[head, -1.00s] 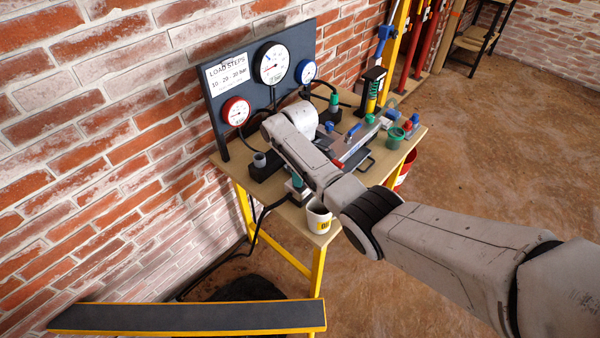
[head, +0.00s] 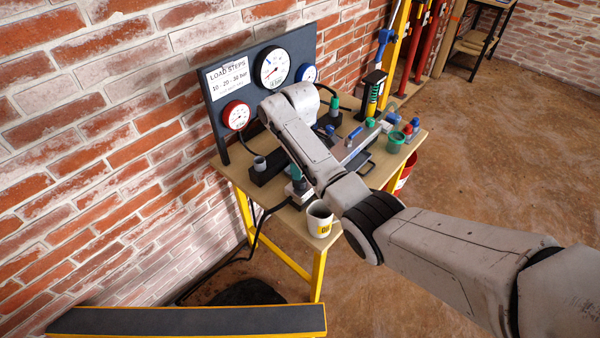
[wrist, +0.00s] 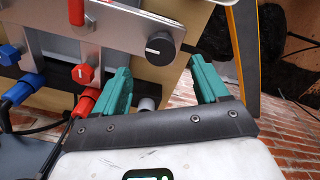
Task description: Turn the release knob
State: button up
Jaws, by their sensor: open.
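The round black knob (wrist: 160,47) with a white mark sits at the right end of a grey metal plate (wrist: 115,22) in the wrist view. I take it for the release knob. My gripper (wrist: 158,66) has two teal fingers spread apart, one on each side below the knob. The knob shows just beyond the fingertips, with no visible contact. In the head view, my arm hides the knob, and I cannot clearly make out the gripper there.
A red lever (wrist: 76,10), a red hex knob (wrist: 83,73) and a blue hex knob (wrist: 9,55) sit left of the black knob. A white cup (head: 319,218) stands at the bench's front corner. The gauge board (head: 222,105) stands behind my arm. Open floor (head: 480,180) lies to the right.

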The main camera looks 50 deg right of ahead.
jog(key=shift+r, duration=2.2)
jog(key=s+a+f+m+y+b, duration=0.1)
jog(key=s+a+f+m+b, duration=0.15)
jog(key=s+a+f, duration=1.15)
jog(key=s+a+m, duration=0.1)
jog(key=s+m, duration=0.1)
jog(key=s, duration=0.8)
jog(key=s+a+r+m+h, duration=0.1)
jog(key=s+a+m, duration=0.1)
jog(key=s, duration=0.8)
jog(key=shift+s+a+t+b, duration=0.25)
jog(key=shift+s+t+b, duration=0.05)
jog(key=shift+t+b, duration=0.15)
